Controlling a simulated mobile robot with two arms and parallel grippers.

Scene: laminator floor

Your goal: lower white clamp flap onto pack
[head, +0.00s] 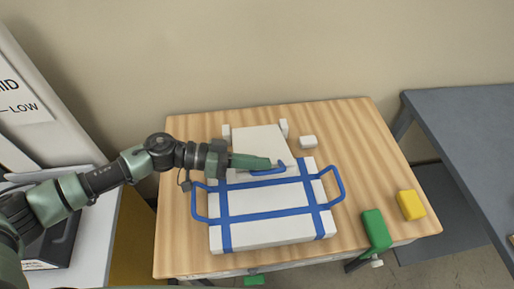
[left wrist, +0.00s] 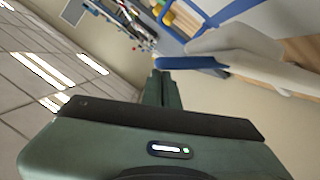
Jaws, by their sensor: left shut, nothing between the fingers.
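The white clamp flap (head: 262,143) is at the back of the table between two small white posts, with a blue bar (head: 268,170) at its front edge. The pack (head: 265,230) is a flat white block with blue straps and side loops, in front of the flap. My left gripper (head: 268,163) is shut and empty, just above the blue bar and partly covering the flap. In the left wrist view the blue bar (left wrist: 190,62) and white flap (left wrist: 235,42) lie just beyond the fingertips (left wrist: 160,78). I cannot tell whether they touch. My right gripper is not in view.
A grey table (head: 460,130) stands right, a wall behind. The table's right back is clear.

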